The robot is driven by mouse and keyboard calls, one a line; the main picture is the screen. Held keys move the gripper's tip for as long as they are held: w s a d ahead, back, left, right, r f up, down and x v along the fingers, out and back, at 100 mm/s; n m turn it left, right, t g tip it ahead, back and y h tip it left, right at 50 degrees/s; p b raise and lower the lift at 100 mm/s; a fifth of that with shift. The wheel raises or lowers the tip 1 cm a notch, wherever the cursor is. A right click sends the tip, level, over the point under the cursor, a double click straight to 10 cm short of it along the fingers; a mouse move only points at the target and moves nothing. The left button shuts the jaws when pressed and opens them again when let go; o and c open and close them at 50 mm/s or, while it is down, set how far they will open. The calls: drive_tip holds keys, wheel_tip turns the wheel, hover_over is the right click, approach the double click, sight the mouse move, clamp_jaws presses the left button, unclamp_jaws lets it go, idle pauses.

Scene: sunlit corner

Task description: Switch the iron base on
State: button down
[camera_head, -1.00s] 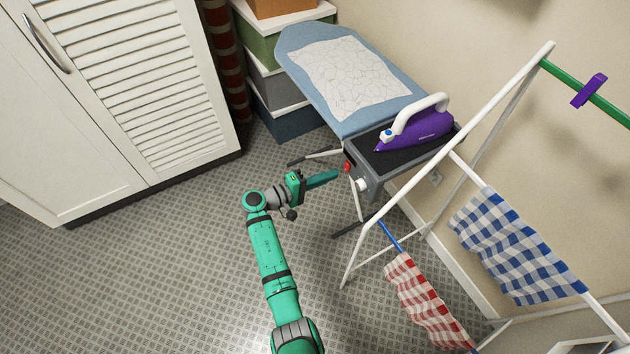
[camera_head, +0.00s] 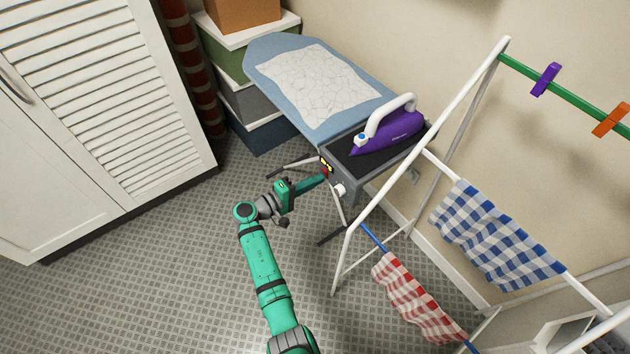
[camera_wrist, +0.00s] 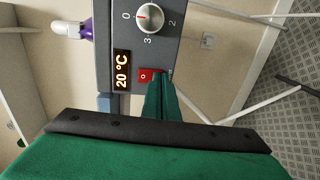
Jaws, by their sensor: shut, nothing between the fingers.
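The iron base (camera_head: 385,170) is a grey box with a dark top at the near end of the ironing board. Its front panel fills the upper middle of the wrist view. The panel has a lit display (camera_wrist: 122,70) reading 20 °C, a round knob (camera_wrist: 151,17) and a red switch (camera_wrist: 146,77) marked with a 0. My gripper (camera_head: 324,179) is shut and empty, with its fingertips at the red switch. In the wrist view the green fingers (camera_wrist: 164,82) cover the switch's right part; whether they touch it is unclear. The purple iron (camera_head: 390,132) rests on the base.
The ironing board (camera_head: 275,62) stretches away behind the base. A drying rack (camera_head: 432,148) with checked cloths (camera_head: 495,235) stands close on the right. Stacked boxes (camera_head: 258,125) and a white louvred cabinet (camera_head: 100,110) stand on the left. Floor around my arm is clear.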

drive_tip(key=f+v, duration=0.3)
drive_tip(key=v, duration=1)
drive_tip(key=shift+s+a, duration=0.35)
drive_tip(key=shift+a, duration=0.1)
drive_tip(key=shift+f, duration=0.2)
